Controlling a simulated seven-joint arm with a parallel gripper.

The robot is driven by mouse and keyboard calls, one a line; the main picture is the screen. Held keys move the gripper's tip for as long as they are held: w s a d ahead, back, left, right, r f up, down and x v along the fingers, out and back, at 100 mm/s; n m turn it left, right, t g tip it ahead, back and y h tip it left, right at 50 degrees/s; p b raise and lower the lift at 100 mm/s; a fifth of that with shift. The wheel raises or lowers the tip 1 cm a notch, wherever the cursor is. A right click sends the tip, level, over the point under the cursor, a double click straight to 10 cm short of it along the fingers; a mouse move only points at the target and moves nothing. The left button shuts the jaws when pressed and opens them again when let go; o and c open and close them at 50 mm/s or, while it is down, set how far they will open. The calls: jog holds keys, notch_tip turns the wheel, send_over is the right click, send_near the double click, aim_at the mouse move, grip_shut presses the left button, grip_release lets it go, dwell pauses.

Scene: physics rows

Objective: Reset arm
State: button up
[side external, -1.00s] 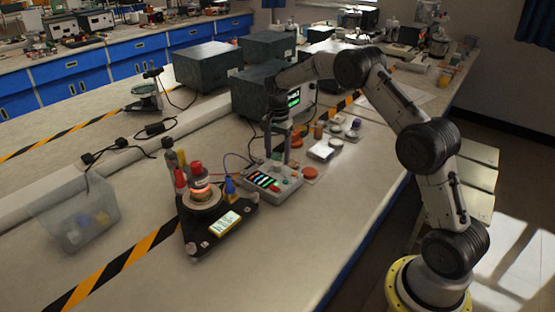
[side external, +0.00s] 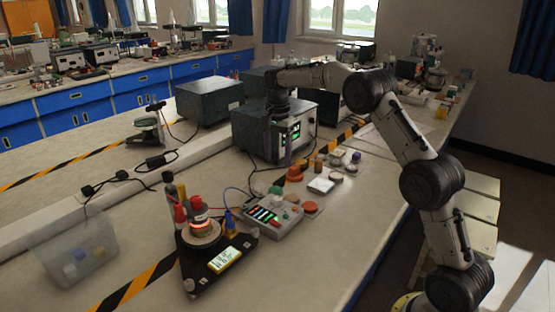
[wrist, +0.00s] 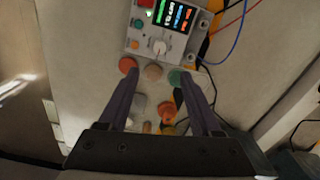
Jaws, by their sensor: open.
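My gripper (side external: 281,140) hangs from my arm in front of a dark instrument box in the side view, above the bench. In the wrist view, its two dark fingers (wrist: 160,76) are spread apart with nothing held between them. A grey device with a lit screen (side external: 270,215) lies on the bench beyond the fingertips; it also shows in the wrist view (wrist: 164,28). Small round coloured pieces, including a red one (wrist: 128,65) and a green one (wrist: 176,77), lie near the fingers, apart from them as far as I can tell.
A black triangular stand (side external: 213,265) with red-topped items is at the front left. A clear bin (side external: 74,258) stands further left. Dark instrument boxes (side external: 258,130) stand behind, close to my gripper. Striped tape and cables cross the bench. The front right bench top is bare.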

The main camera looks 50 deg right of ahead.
jog(key=s+a+r+n+t, duration=0.1)
jog(key=s+a+r, duration=0.3)
jog(key=r, duration=0.4)
jog(key=s+a+r+n+t, duration=0.15)
jog(key=s+a+r, duration=0.25)
jog(key=r, duration=0.4)
jog(key=s+a+r+n+t, duration=0.1)
jog(key=s+a+n, duration=0.15)
jog(key=s, duration=0.35)
jog(key=s+a+r+n+t, duration=0.1)
jog(key=s+a+r, duration=0.15)
jog(key=s, duration=0.45)
jog(key=s+a+f+n+t, duration=0.1)
jog(key=s+a+f+n, duration=0.2)
jog(key=s+f+n, duration=0.7)
jog(key=s+f, duration=0.2)
jog(key=s, duration=0.2)
jog(key=shift+s+f, duration=0.2)
jog(key=shift+f, duration=0.2)
